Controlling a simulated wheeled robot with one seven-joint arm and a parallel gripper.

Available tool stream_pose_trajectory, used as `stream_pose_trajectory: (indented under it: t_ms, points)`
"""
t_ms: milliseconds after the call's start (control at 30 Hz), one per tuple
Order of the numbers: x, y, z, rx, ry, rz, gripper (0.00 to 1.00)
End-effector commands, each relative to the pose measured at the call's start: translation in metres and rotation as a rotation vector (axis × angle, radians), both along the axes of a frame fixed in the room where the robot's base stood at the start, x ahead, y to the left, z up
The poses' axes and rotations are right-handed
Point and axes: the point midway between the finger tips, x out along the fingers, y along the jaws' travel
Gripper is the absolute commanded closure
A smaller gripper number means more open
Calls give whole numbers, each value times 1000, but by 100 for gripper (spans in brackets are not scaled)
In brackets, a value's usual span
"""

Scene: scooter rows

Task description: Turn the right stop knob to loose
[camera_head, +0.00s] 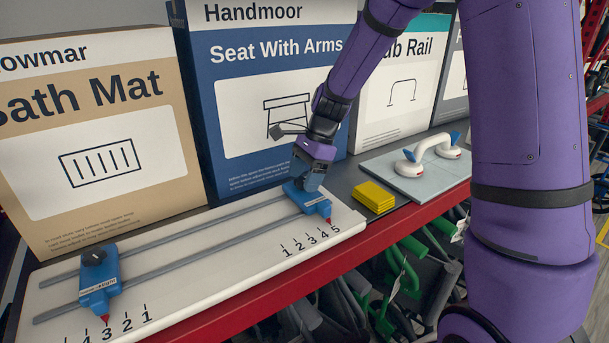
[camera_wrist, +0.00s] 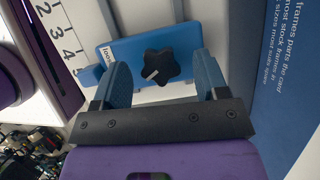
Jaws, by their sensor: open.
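The right stop (camera_head: 322,205) is a blue block with a red pointer tip on the two rails of the white board (camera_head: 230,262). Its black star-shaped knob (camera_wrist: 164,63) shows in the wrist view. The knob's white mark points to the lower left of that view. A white label with "loose" partly readable is on the block's left side there. My gripper (camera_wrist: 162,75) is open, with one blue finger on each side of the knob. Gaps show between fingers and knob. In the head view my gripper (camera_head: 310,178) is over the right stop and hides the knob.
The left stop (camera_head: 100,283) with its black knob sits at the board's left end. Yellow pads (camera_head: 373,197) and a grey plate (camera_head: 408,176) with a white suction handle lie to the right. Large boxes, including the blue Handmoor box (camera_head: 225,130), stand close behind.

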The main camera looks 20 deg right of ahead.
Motion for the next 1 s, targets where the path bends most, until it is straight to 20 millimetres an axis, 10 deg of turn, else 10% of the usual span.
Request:
stream_pose_trajectory:
  t_ms: [267,1000]
  points:
    - [0,0,0,0,0,0,81]
    - [3,0,1,0,0,308,82]
